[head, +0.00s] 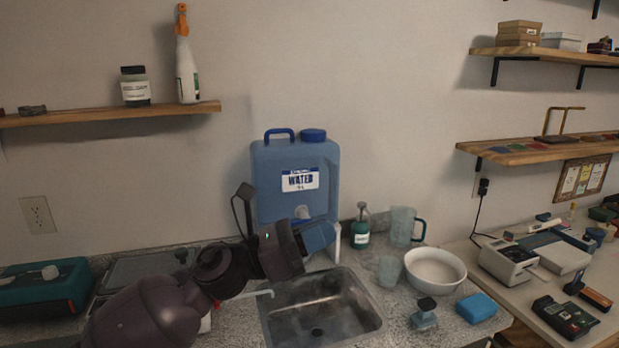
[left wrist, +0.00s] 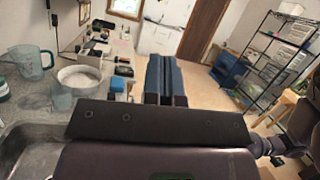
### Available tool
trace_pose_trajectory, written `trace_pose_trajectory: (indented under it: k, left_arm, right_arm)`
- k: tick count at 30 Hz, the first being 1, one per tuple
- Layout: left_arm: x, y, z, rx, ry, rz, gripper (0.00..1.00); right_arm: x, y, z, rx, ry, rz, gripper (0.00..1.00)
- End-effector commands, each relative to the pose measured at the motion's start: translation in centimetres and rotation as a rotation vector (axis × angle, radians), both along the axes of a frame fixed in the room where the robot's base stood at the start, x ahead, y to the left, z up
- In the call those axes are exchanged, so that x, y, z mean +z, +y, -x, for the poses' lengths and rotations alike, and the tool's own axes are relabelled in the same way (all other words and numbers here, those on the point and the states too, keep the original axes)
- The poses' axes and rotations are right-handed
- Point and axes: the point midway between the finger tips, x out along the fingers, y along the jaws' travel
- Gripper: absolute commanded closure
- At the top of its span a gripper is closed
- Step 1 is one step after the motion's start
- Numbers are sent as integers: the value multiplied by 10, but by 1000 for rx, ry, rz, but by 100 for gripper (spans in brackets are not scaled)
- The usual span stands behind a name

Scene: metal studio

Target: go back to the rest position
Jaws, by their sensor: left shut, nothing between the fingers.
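My left gripper (head: 318,236) reaches in from the left in the head view, above the back edge of the metal sink (head: 330,312) and in front of the blue water jug (head: 268,178). Its blue fingers also show in the left wrist view (left wrist: 166,78). They are shut together with nothing between them. My right gripper is not in the head view, and I cannot make it out in the left wrist view.
Right of the sink stand a green soap bottle (head: 361,228), a clear pitcher (head: 401,226), a glass (head: 389,270), a white bowl (head: 435,282) and a blue sponge (head: 477,308). A teal box (head: 45,290) sits at left. The left wrist view shows open floor (left wrist: 215,100) and a wire shelf (left wrist: 272,62).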

Motion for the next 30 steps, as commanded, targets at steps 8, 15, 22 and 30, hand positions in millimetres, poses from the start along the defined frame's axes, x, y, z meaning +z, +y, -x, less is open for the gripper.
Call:
trace_pose_trajectory:
  k: [8,15,22,30]
  left_arm:
    - [-34,68,-11,238,614,488,100]
    - [-101,145,-4,457,1121,917,100]
    - [-186,214,41,692,1556,1350,100]
    - [-276,269,142,1017,1942,1865,100]
  right_arm:
    - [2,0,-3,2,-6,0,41]
    - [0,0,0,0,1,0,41]
    - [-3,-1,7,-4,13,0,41]
    - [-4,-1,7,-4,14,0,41]
